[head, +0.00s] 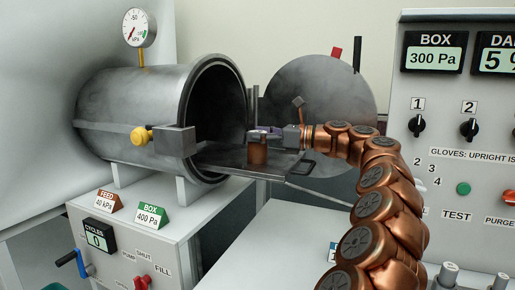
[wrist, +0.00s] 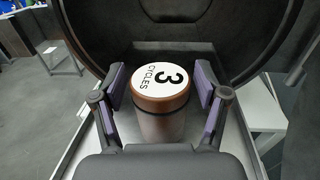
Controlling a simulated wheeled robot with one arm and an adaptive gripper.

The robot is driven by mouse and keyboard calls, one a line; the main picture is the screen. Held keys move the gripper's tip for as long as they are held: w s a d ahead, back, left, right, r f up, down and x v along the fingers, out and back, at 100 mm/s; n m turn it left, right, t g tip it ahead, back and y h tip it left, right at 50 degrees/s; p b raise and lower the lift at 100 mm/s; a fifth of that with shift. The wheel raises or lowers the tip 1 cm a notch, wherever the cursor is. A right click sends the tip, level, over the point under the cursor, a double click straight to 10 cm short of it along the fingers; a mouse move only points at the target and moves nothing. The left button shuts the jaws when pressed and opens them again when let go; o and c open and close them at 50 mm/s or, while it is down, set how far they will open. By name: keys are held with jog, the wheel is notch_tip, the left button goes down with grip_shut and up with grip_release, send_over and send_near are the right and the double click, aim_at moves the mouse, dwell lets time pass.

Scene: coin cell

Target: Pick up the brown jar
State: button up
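The brown jar (head: 257,153) stands upright on the metal tray (head: 221,154) at the mouth of the steel chamber. My gripper (head: 264,133) is at the jar's top, reaching in from the right. In the wrist view my gripper (wrist: 160,75) is open, one finger on each side of the jar's upper part. A narrow gap shows between each finger and the jar. The jar's base is hidden in the wrist view.
The open steel chamber (head: 130,100) lies behind and left of the tray. Its round door (head: 325,82) stands open behind my arm. A control panel (head: 455,150) is at the right. A cabinet with "FEED" and "BOX" signs (head: 154,216) stands below the chamber.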

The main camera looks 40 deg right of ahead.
jog(key=c, duration=0.9)
jog(key=shift+r, duration=0.15)
